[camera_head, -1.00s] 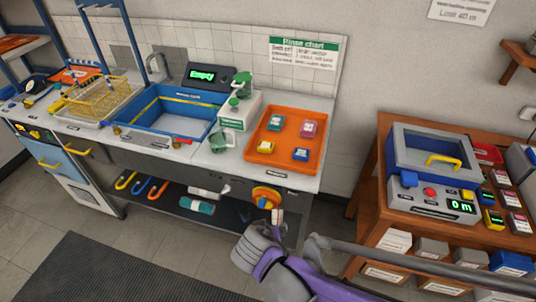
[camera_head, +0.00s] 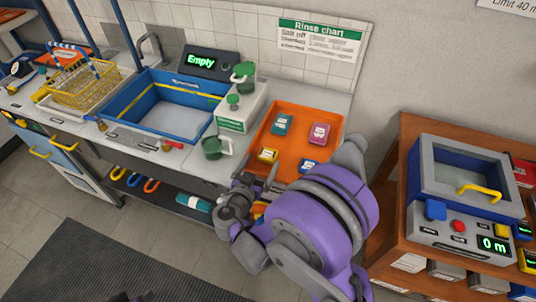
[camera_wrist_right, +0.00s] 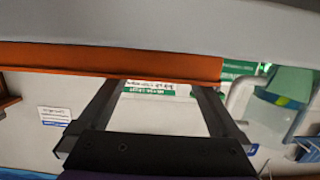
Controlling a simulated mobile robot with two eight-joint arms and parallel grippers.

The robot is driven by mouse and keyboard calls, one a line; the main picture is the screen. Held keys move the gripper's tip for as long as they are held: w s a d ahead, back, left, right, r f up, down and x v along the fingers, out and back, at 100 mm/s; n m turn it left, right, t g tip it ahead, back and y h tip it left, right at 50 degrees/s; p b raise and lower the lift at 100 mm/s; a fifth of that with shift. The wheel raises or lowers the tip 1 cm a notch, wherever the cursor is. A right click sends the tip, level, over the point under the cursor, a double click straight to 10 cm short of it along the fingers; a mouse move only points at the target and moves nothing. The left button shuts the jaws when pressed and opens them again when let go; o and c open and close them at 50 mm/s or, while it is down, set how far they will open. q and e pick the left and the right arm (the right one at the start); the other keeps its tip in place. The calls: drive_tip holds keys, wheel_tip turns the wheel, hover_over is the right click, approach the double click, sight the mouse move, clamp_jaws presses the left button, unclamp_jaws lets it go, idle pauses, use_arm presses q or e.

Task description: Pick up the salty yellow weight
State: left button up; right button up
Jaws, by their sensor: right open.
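In the head view a small yellow weight (camera_head: 267,155) with a pale label sits near the front left of the orange tray (camera_head: 291,110). My right gripper (camera_head: 265,178) is just in front of the tray's near edge, below the yellow weight in the picture, and partly hidden by my own wrist. In the right wrist view the two fingers of this gripper (camera_wrist_right: 153,90) are spread with nothing between them. The orange tray edge (camera_wrist_right: 130,62) crosses that view above the fingers; the yellow weight does not show there. My left gripper is not in view.
A teal weight (camera_head: 282,124), a pink weight (camera_head: 319,133) and a blue weight (camera_head: 309,166) share the tray. A green mug (camera_head: 213,148) stands left of it. A blue sink (camera_head: 170,108) lies further left. A wooden table (camera_head: 399,190) with a boxy machine is at right.

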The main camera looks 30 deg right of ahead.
sight(268, 153)
drive_tip(key=x, duration=0.6)
drive_tip(key=shift+s+p, duration=0.1)
drive_tip(key=shift+p, duration=0.25)
drive_tip(key=shift+s, duration=0.1)
drive_tip(key=shift+c, duration=0.2)
clamp_jaws()
